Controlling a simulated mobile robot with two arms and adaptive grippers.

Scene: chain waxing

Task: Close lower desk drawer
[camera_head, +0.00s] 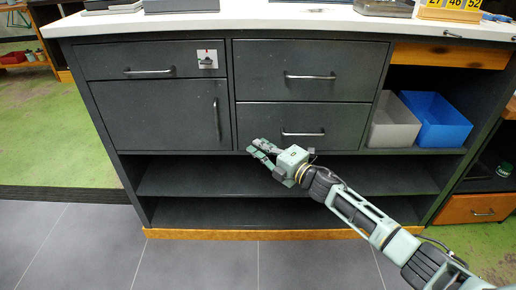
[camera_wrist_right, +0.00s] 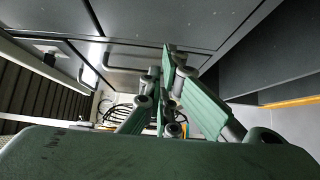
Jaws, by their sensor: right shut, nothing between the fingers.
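The lower desk drawer (camera_head: 285,118) is a dark grey front with a silver bar handle (camera_head: 303,133), below a matching upper drawer (camera_head: 310,70). In the head view its front looks flush with the desk, with no visible gap. My right gripper (camera_head: 256,149) is in front of the desk, near the drawer's lower left corner. Its green fingers are shut and empty; they also show in the wrist view (camera_wrist_right: 163,95). I cannot tell whether the fingertips touch the drawer. My left gripper is not in view.
A cupboard door (camera_head: 160,115) is left of the drawers. Empty open shelves (camera_head: 190,178) lie below. A grey bin (camera_head: 392,125) and a blue bin (camera_head: 436,120) stand at right. The white desktop (camera_head: 260,22) holds several items. The tiled floor (camera_head: 90,240) in front is clear.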

